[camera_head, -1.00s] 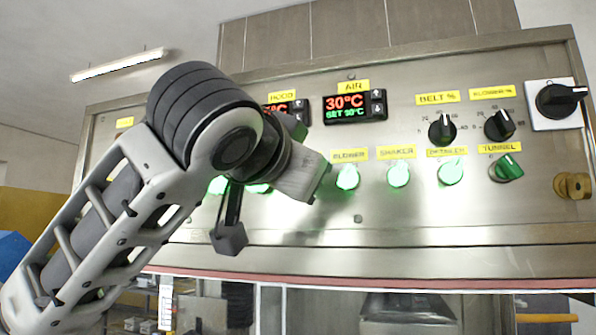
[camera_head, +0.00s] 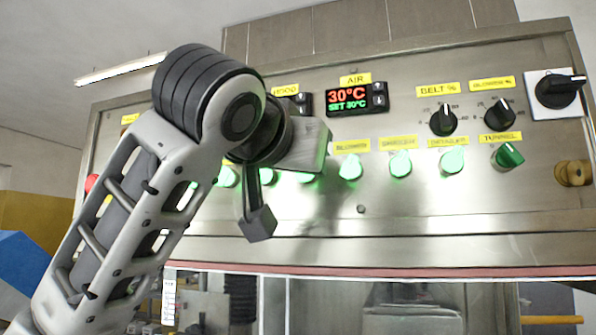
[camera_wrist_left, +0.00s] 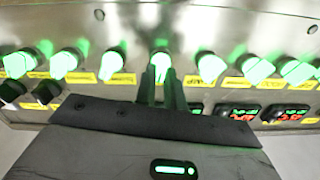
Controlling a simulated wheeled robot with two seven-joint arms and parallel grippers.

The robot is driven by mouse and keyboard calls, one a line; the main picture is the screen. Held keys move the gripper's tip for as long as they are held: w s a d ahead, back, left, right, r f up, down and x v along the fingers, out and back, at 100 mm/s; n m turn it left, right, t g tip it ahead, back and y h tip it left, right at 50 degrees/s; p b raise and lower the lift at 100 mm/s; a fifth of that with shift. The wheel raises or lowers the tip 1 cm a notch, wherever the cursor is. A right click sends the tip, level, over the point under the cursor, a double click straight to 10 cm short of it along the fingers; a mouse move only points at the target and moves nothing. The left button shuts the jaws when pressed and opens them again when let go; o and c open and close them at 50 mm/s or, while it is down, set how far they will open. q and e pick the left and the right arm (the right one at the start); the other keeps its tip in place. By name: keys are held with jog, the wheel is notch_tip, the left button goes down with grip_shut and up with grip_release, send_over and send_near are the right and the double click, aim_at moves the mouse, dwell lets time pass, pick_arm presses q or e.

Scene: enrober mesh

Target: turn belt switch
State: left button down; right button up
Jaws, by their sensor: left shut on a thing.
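My left gripper (camera_wrist_left: 161,74) is shut on a lit green switch (camera_wrist_left: 160,58) in the left wrist view, with one dark finger on each side of its handle. That switch's label is hidden by the gripper, so I cannot read its name. My right gripper is in neither view.
Lit green switches stand in a row, including one under the BLOWER label (camera_head: 350,167). Black BELT % (camera_head: 443,120) and BLOWER % knobs (camera_head: 499,113) and a rotary switch (camera_head: 558,90) are at right. The AIR display (camera_head: 357,98) reads 30°C.

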pick_arm(q)
jog(key=n+b, duration=0.1)
jog(key=n, duration=0.3)
jog(key=n+b, duration=0.1)
jog(key=n, duration=0.3)
jog(key=shift+w+a+b, duration=0.1)
jog(key=shift+a+b, duration=0.1)
jog(key=shift+b, duration=0.15)
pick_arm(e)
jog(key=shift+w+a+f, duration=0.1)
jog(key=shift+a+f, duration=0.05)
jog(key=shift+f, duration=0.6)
pick_arm(q)
jog(key=c, duration=1.5)
grip_release()
